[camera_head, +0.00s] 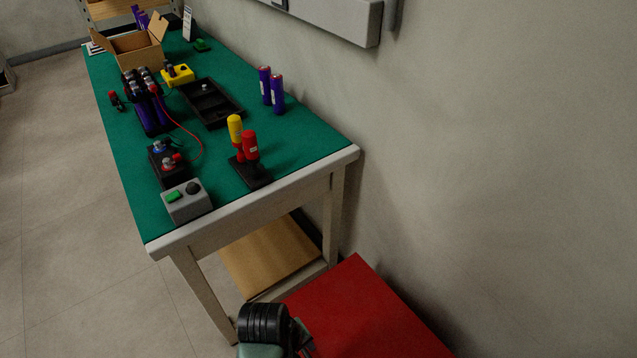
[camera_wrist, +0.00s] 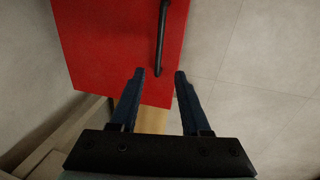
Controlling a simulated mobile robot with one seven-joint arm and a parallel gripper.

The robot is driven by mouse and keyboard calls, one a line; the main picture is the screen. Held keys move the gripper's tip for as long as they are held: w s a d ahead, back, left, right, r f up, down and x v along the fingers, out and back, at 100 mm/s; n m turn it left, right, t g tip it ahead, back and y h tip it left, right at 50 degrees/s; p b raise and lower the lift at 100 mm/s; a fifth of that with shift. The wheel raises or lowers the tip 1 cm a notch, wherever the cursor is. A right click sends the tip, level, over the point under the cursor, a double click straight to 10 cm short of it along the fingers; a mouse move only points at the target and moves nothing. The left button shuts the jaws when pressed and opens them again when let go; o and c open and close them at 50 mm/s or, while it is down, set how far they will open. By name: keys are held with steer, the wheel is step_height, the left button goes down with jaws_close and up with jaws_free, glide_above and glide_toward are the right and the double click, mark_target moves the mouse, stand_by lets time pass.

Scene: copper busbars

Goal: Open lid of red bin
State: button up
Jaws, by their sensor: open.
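The red bin (camera_head: 365,310) stands on the floor at the bottom of the head view, to the right of the table end, its flat red lid on top. The lid (camera_wrist: 100,45) fills the upper left of the wrist view. A long black handle (camera_wrist: 162,30) runs along it. My gripper (camera_wrist: 160,74) is open and empty, its two dark blue fingers pointing at the lid. The handle's near end shows between the fingertips; whether it is at their depth I cannot tell. In the head view my wrist hides part of the bin, and the fingers do not show clearly.
A green-topped table (camera_head: 300,150) stands beside the bin, carrying batteries (camera_head: 277,95), screwdrivers in a stand (camera_head: 255,172), a black tray (camera_head: 225,117) and a grey button box (camera_head: 187,203). A wooden shelf (camera_head: 270,255) sits below. The wall is close on the right.

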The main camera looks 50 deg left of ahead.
steer(key=f+b, duration=0.1)
steer(key=f, duration=0.2)
steer(key=w+f+b, duration=0.1)
steer(key=f, duration=0.3)
steer(key=w+f+b, duration=0.1)
steer(key=f+b, duration=0.1)
steer(key=f, duration=0.2)
steer(key=shift+w+f, duration=0.15)
steer(key=shift+f, duration=0.1)
jaws_close()
steer(key=shift+d, duration=0.1)
stand_by(0.8)
